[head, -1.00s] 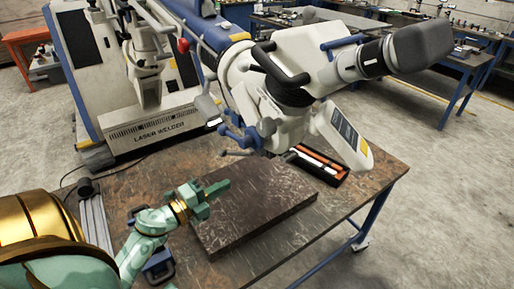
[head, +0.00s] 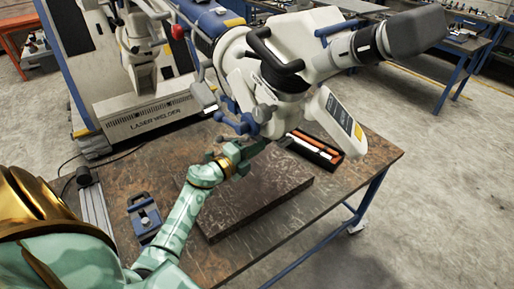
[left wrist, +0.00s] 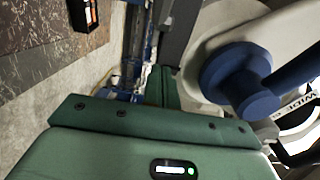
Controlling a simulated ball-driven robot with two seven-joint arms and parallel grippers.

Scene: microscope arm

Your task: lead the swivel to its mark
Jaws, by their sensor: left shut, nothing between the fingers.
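The microscope head on its swivel arm (head: 282,75), white with blue knobs and a grey eyepiece end, hangs over the table. My left gripper (head: 252,149), green with a gold ring at the wrist, is shut and empty just below the blue knobs (head: 245,125). Whether it touches them I cannot tell. In the left wrist view the shut fingers (left wrist: 162,85) point away beside a large blue knob (left wrist: 238,80) on a white housing, which lies to their right. I cannot make out a mark for the swivel. My right gripper is not in view.
A dark slab (head: 245,205) lies on the worn table (head: 345,190). An open black case with orange-handled items (head: 312,147) is behind it. A blue clamp-like block (head: 146,217) sits at the left. The laser welder cabinet (head: 145,118) stands behind.

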